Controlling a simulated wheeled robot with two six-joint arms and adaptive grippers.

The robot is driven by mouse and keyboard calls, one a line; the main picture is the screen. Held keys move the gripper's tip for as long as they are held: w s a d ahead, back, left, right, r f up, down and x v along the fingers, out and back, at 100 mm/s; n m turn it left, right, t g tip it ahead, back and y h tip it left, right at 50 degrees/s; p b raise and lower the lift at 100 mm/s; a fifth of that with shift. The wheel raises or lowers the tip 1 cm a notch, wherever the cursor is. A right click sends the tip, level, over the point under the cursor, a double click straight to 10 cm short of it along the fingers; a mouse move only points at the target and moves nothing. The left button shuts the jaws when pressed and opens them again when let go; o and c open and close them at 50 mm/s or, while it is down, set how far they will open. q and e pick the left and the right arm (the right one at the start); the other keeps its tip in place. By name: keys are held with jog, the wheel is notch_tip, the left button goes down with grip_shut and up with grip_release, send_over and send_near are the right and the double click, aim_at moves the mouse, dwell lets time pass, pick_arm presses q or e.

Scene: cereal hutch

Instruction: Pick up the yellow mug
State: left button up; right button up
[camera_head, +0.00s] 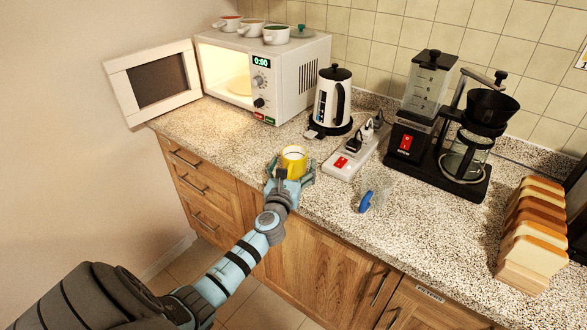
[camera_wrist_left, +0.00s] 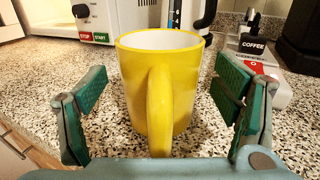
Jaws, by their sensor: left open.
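The yellow mug (camera_head: 293,158) stands upright on the speckled counter near its front edge, white inside. In the left wrist view the mug (camera_wrist_left: 185,90) fills the middle, with its handle facing the camera. My left gripper (camera_head: 291,173) is at the mug, coming from the front edge side. In the wrist view its green-padded fingers (camera_wrist_left: 158,115) are spread, one on each side of the mug, with gaps between pads and mug. The right gripper does not show.
An open, lit microwave (camera_head: 305,75) with cups on top stands behind left. A kettle (camera_head: 332,98), a power strip (camera_head: 352,155) and a coffee maker (camera_head: 440,165) are behind and right. Bread slices (camera_head: 535,235) stand far right.

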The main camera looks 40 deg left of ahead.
pick_arm(q)
jog(key=shift+w+a+f, duration=0.2)
jog(key=shift+w+a, duration=0.1)
jog(key=shift+w, duration=0.3)
jog(key=shift+s, duration=0.1)
jog(key=c, duration=1.7)
jog(key=shift+o, duration=0.2)
jog(key=shift+r, duration=0.2)
